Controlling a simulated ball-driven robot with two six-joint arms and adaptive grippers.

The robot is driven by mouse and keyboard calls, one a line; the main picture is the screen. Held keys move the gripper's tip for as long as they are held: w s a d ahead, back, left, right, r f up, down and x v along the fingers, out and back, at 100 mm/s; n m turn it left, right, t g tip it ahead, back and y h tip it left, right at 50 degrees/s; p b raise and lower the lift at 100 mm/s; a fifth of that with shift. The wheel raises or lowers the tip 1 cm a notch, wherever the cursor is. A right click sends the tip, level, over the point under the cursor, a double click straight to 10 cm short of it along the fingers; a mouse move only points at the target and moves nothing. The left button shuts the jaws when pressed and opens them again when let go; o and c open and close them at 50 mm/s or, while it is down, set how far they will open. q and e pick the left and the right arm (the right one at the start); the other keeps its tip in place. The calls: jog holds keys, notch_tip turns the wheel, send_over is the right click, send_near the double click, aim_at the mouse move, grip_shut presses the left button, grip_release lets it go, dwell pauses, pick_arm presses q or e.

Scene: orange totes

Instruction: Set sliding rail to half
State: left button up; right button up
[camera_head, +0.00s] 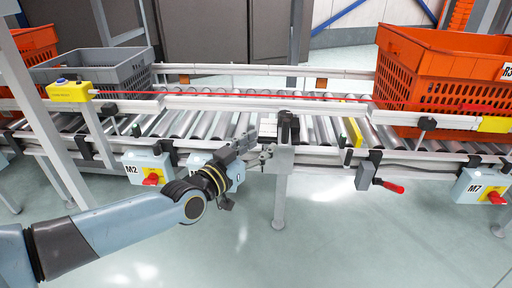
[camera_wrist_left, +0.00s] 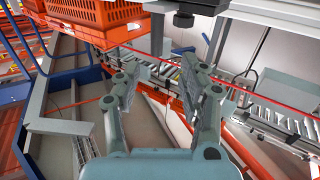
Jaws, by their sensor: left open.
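My left gripper (camera_head: 256,150) is open and empty, in the middle of the head view, at the front edge of the roller conveyor. Its two fingers stand apart in the left wrist view (camera_wrist_left: 165,82), with nothing between them. A pale rail (camera_head: 225,103) runs lengthwise above the rollers, with a red line along it. A black block (camera_head: 288,126) stands at the front frame just right of the gripper. The gripper looks close to it, but I cannot tell whether they touch. Which part is the sliding rail, and how far it is set, is unclear. My right gripper is not in view.
A grey crate (camera_head: 98,70) stands on the conveyor at left, and an orange tote (camera_head: 440,85) at right. Boxes with red knobs, such as M2 (camera_head: 147,169) and M7 (camera_head: 483,187), and a red-handled crank (camera_head: 380,182) hang below the front edge. The rollers (camera_head: 215,125) between are empty.

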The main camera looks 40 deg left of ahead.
pick_arm(q)
jog(key=shift+s, duration=0.45)
